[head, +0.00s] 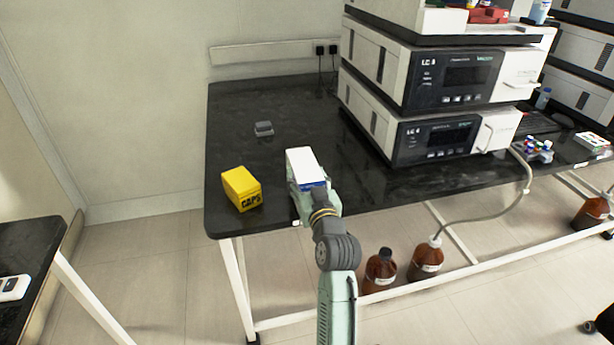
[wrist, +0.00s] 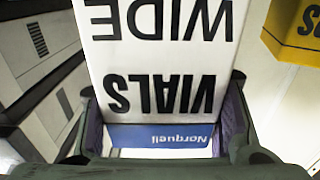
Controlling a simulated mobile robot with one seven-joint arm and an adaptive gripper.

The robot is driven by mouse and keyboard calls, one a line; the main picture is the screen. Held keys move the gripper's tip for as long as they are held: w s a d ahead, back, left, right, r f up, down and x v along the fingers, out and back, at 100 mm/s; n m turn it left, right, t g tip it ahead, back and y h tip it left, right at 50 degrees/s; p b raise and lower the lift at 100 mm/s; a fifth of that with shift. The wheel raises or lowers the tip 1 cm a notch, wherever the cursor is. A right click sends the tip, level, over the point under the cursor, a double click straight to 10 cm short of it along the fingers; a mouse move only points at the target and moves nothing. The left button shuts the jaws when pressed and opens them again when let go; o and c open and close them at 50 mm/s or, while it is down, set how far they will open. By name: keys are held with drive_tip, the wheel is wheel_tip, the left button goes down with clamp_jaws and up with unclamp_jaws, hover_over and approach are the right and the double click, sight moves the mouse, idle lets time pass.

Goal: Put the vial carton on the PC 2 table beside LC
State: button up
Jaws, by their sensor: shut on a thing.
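The vial carton (head: 301,163) is a white box with a blue band. In the wrist view the carton (wrist: 155,60) reads "VIALS WIDE" upside down, with a blue "Norquell" strip. My gripper (head: 309,190) is shut on it, one finger on each side, seen also in the wrist view (wrist: 165,135). The carton is over the front left part of the black table (head: 290,105); I cannot tell whether it touches the top. The LC stack (head: 425,85), marked "LC 8" or similar, stands on this table to the right of the carton.
A yellow CAPS box (head: 241,188) stands close left of the carton. A small grey object (head: 264,128) lies behind it. Brown bottles (head: 380,270) stand below the table, with a hose running up. Clear tabletop lies between the carton and the LC stack. Another dark table (head: 25,260) is at lower left.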

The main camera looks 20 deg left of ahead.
drive_tip(key=shift+f, duration=0.1)
drive_tip(key=o, duration=1.6)
drive_tip(key=shift+o, duration=0.2)
